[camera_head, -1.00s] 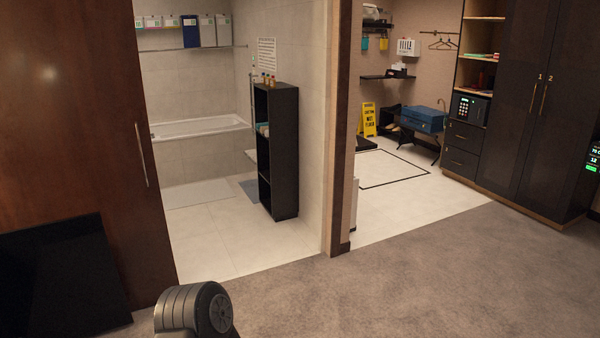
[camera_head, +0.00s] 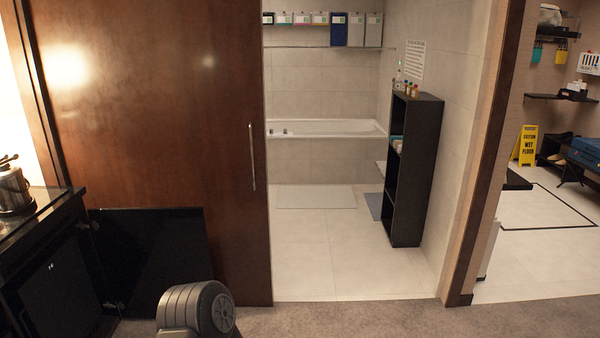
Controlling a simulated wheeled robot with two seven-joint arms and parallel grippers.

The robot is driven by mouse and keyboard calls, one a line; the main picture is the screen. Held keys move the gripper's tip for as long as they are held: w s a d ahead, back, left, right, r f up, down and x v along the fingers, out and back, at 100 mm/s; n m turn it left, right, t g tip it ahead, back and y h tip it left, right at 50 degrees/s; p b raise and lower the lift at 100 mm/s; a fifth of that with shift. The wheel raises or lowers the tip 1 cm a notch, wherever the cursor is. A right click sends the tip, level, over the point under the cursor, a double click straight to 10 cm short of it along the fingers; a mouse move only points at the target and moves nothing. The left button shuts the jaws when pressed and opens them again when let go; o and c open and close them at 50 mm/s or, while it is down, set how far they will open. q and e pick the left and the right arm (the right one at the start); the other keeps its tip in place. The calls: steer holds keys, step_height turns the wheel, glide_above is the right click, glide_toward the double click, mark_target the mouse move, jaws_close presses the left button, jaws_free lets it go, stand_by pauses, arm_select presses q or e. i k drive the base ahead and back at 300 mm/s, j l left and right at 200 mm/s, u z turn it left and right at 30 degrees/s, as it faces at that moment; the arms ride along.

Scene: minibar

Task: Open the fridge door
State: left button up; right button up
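A black minibar cabinet (camera_head: 78,203) stands at the left edge. Its black outer door (camera_head: 155,250) stands swung open to the right, with hinges showing near its left edge. Inside the cabinet is a dark, flat front (camera_head: 58,290) with a small light mark, which looks like the fridge door and appears shut. Its lower part is cut off by the picture edge. Neither of my grippers is in view. Only a grey rounded joint of my own arm shows at the bottom, in front of the open cabinet door.
A metal pot or kettle (camera_head: 14,190) stands on the cabinet top. A brown wooden sliding door (camera_head: 150,120) with a vertical handle is behind. A bathroom with a bathtub (camera_head: 325,128) and black shelf (camera_head: 415,170) opens to the right. Grey carpet (camera_head: 350,320) in front is clear.

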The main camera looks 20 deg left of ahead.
mark_target(58, 298)
steer(key=i+j+u, duration=0.25)
steer(key=u, duration=0.15)
steer(key=i+u, duration=1.3)
steer(key=i+j+u, duration=0.1)
steer(key=i, duration=0.7)
